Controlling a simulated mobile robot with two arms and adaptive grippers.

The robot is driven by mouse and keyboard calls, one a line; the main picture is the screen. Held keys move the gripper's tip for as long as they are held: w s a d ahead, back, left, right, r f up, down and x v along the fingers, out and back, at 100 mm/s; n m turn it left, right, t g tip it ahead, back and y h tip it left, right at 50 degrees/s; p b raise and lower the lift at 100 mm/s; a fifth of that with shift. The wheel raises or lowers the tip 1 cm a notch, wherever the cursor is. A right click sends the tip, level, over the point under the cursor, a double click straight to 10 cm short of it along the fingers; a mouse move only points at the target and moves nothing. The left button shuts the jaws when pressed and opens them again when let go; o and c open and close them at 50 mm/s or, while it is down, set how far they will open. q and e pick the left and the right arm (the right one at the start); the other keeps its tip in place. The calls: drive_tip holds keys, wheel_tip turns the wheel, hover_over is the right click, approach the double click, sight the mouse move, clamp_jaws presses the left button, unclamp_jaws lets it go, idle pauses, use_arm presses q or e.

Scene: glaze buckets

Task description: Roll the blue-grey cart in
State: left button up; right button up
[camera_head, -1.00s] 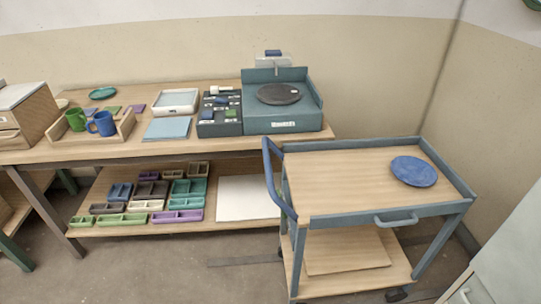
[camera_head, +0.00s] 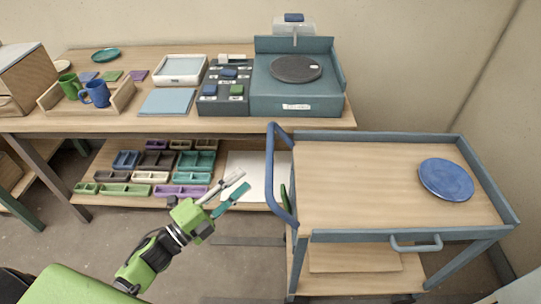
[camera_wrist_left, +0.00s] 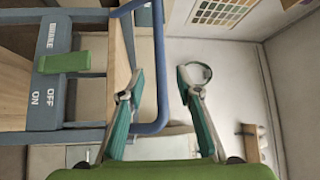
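The blue-grey cart (camera_head: 400,236) stands right of the workbench, with a wooden top and a lower shelf. Its blue push handle (camera_head: 270,175) is on its left side; the handle also shows in the left wrist view (camera_wrist_left: 160,70). A green brake lever (camera_wrist_left: 68,62) sits on a cart panel marked BRAKE, ON and OFF; I cannot tell its setting. My left gripper (camera_head: 244,180) is open and empty, left of the handle and apart from it. In the left wrist view the handle appears between its fingers (camera_wrist_left: 160,82). My right gripper is not in view.
A blue plate (camera_head: 446,180) lies on the cart top. The workbench (camera_head: 130,122) holds a teal wheel unit (camera_head: 296,90), mugs in a wooden tray and tiles. Its lower shelf holds several small coloured trays and a white board (camera_head: 262,165).

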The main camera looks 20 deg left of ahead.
sight(271, 157)
use_arm(q)
drive_tip(key=p+x, duration=0.1)
drive_tip(key=x, duration=1)
drive_tip(key=shift+w+p, duration=0.2)
drive_tip(key=shift+p, duration=0.1)
drive_tip(key=shift+w+d, duration=0.15)
drive_tip(key=shift+w, duration=0.25)
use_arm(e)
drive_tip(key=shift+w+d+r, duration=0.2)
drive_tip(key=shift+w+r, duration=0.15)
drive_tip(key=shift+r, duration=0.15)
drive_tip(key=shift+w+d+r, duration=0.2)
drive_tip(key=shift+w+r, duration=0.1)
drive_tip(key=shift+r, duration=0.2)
use_arm(q)
clamp_jaws()
